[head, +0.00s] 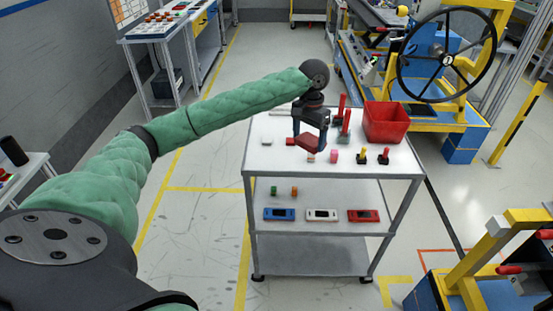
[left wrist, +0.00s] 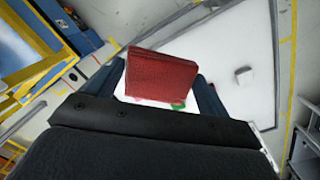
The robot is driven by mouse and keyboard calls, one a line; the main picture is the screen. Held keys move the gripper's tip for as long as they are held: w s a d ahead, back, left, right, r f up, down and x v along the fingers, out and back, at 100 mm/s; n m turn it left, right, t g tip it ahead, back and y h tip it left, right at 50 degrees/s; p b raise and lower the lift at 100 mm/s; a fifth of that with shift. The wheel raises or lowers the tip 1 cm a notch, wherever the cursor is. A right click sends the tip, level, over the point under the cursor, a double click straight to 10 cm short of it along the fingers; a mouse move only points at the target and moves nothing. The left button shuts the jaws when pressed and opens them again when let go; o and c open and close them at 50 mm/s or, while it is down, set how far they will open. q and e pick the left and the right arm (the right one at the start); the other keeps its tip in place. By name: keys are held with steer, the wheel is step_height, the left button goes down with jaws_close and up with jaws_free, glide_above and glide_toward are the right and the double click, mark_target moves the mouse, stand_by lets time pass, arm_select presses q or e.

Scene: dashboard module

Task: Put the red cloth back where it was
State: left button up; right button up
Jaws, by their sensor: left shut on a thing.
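The red cloth (head: 306,144) is a small folded red piece between the fingers of my left gripper (head: 308,138). In the left wrist view the cloth (left wrist: 160,76) fills the gap between the two dark fingers and looks like a thick textured slab. My left gripper is shut on it over the left-middle of the white cart's top (head: 262,137). I cannot tell whether the cloth touches the top. My right gripper is not in view.
The lower shelf (head: 335,198) holds blue, white and red devices. The top's left side is mostly clear.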

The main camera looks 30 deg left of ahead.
arm_select(q)
steer(key=shift+w+a+f, duration=0.15)
steer(key=shift+a+f, duration=0.05)
steer(key=shift+f, duration=0.05)
steer(key=p, duration=0.4)
glide_above(275, 161)
steer(key=shift+t, duration=0.3)
step_height(275, 161, down, 6)
steer(key=shift+d+f, duration=0.1)
steer(key=shift+f, duration=0.1)
steer(key=shift+f+p, duration=0.9)
steer(key=shift+f, duration=1.3)
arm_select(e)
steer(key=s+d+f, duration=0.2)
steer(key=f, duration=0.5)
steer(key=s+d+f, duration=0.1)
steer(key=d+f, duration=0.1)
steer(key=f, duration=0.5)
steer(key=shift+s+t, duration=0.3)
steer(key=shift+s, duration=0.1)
arm_select(q)
steer(key=o, duration=0.9)
steer(key=shift+c, duration=0.2)
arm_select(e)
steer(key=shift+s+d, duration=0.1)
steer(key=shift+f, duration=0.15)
